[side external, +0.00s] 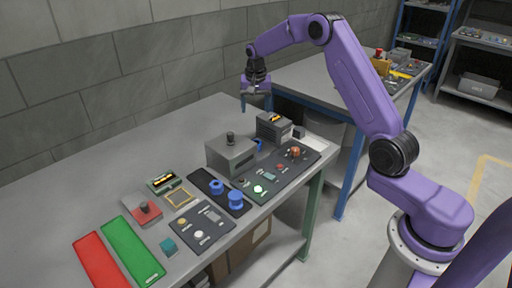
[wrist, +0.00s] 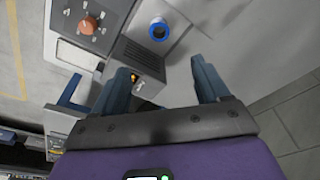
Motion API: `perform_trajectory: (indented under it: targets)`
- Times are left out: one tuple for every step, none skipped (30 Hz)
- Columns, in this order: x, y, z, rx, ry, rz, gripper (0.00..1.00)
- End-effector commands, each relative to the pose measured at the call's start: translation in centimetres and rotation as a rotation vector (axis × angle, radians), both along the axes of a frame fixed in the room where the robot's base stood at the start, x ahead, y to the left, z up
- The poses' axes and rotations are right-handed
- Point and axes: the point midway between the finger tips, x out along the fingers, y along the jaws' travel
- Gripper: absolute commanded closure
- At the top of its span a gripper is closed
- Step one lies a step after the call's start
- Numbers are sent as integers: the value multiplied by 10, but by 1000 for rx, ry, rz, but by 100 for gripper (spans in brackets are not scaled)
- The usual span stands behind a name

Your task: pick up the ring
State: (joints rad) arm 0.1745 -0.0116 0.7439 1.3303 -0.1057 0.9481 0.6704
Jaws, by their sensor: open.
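In the side external view a blue piece (side external: 258,143), probably this ring, is partly hidden between two grey boxes. My gripper (wrist: 161,67) is open and empty, its fingers spread apart, with the ring ahead of the gap. In the side external view my gripper (side external: 256,103) hangs above the far end of the table, above and behind the boxes, clear of everything.
A grey box with an orange display (side external: 272,127) and a grey box with a black knob (side external: 231,157) flank the blue piece. A dark panel (side external: 270,188) with an orange knob lies in front. A black strip (side external: 207,179) carries two blue round pieces. The table's back is clear.

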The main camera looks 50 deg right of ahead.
Motion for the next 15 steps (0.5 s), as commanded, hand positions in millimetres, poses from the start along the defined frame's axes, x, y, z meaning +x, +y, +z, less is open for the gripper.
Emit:
perform_trajectory:
  targets:
    - [1, -3, -3, 0, 0, -8, 25]
    - [1, -4, -5, 0, 0, -10, 25]
    - [2, -4, -9, 0, 0, -11, 25]
    - [2, -5, -13, 0, 2, -11, 25]
    - [2, -5, -18, 0, 2, -11, 25]
    - [2, -6, -25, 0, 2, -10, 25]
    - [3, -6, -31, 0, 4, -10, 25]
    - [3, -7, -37, 0, 4, -9, 25]
    - [4, -8, -44, 0, 4, -9, 25]
    - [5, -8, -50, 0, 4, -9, 25]
    - [5, -9, -55, 0, 3, -9, 25]
    - [6, -10, -63, 0, 4, -9, 25]
    - [7, -10, -68, 0, 3, -9, 25]
    - [7, -11, -74, 0, 3, -9, 25]
    - [8, -12, -81, 0, 3, -9, 25]
